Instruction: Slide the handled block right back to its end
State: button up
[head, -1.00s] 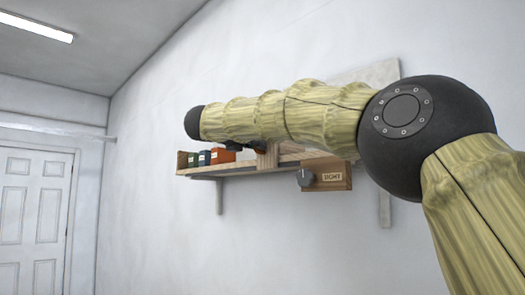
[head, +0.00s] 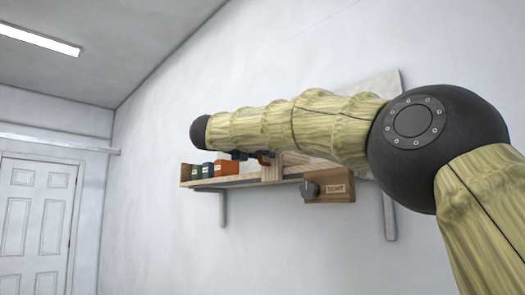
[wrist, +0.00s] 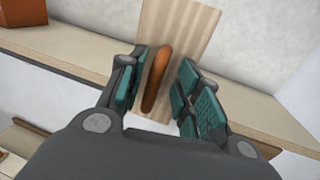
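The handled block (wrist: 181,30) is pale striped wood with an upright orange bar handle (wrist: 156,80) on its face. It stands on the wall shelf. In the head view the block (head: 271,173) is partly hidden under my arm, with a bit of its orange handle showing (head: 264,158). My gripper (wrist: 163,68) is open, with its teal-padded fingers on either side of the handle. The handle is nearer the left finger, and a gap shows to the right finger. In the head view my gripper (head: 241,155) is small, dark and mostly hidden.
An orange box (head: 227,168) and dark small boxes (head: 202,171) stand on the shelf (head: 232,181) left of the block. Open air lies below the shelf.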

jog(key=shift+a+f, duration=0.1)
jog(key=shift+a, duration=0.15)
jog(key=v, duration=1.2)
jog(key=shift+s+d+r, duration=0.25)
jog(key=shift+d+r, duration=0.05)
jog(key=shift+r, duration=0.1)
jog(key=shift+d+f, duration=0.1)
